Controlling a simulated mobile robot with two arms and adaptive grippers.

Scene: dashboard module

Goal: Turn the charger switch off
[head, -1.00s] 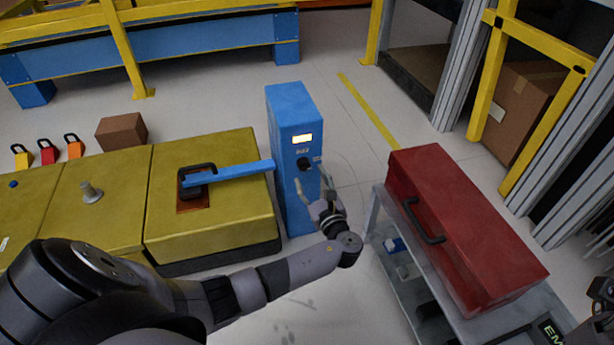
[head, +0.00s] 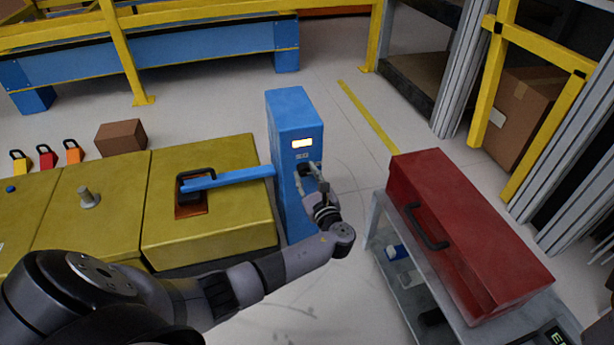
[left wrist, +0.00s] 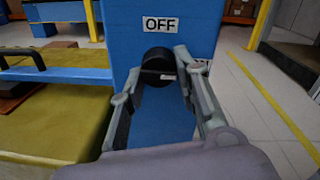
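The blue charger box (head: 290,120) stands upright with a lit display (head: 302,142) on its front. Its black round switch knob (head: 301,168) is below the display, partly hidden by my gripper. In the left wrist view the knob (left wrist: 158,66) sits under an "OFF" label (left wrist: 160,24); another label to its right is mostly hidden by a finger. My left gripper (head: 312,184) is in front of the knob, fingers apart. In the left wrist view the right finger of the gripper (left wrist: 152,78) is close beside the knob, the left finger lower; contact cannot be told. My right gripper is out of view.
A yellow box (head: 235,225) with a blue handle bar (head: 235,176) reaching to the charger stands at left. A red case (head: 460,230) lies on a grey cart (head: 378,240) at right. Open floor lies behind the charger.

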